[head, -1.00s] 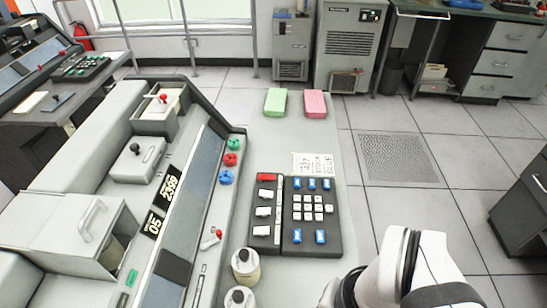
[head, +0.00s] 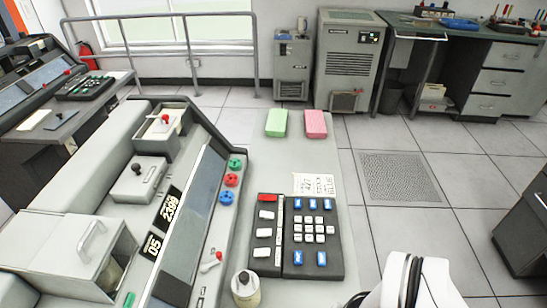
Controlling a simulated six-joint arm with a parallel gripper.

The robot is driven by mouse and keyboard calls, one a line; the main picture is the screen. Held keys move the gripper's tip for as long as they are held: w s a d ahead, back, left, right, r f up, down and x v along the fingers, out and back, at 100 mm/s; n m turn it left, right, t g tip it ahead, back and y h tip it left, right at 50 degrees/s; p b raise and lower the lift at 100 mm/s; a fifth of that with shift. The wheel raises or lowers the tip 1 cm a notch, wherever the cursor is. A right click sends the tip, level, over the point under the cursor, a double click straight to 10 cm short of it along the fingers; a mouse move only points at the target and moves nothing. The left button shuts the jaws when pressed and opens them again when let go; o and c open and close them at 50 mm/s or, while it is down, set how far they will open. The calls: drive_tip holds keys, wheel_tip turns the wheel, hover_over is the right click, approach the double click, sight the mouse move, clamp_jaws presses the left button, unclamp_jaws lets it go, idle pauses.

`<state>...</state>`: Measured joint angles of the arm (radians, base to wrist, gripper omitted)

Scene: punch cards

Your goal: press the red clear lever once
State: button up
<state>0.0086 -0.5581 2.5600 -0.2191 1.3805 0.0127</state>
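A small white lever with a red tip (head: 218,256) stands on the sloped grey console, right of the long dark panel. A second red knob (head: 165,119) sits on a box at the console's far end. A red key (head: 267,198) is at the top left of the dark keypad (head: 297,272). I cannot tell from labels which of these is the clear lever. My gripper is out of view; only my white arm link shows at the bottom right, apart from all three.
Green, red and blue knobs (head: 231,180) line the console edge. A cream canister with a black knob (head: 246,286) stands near the front. Green (head: 277,123) and pink (head: 315,124) card stacks and a paper note (head: 314,184) lie on the desk, which is bare between them.

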clamp_jaws()
idle(1.5)
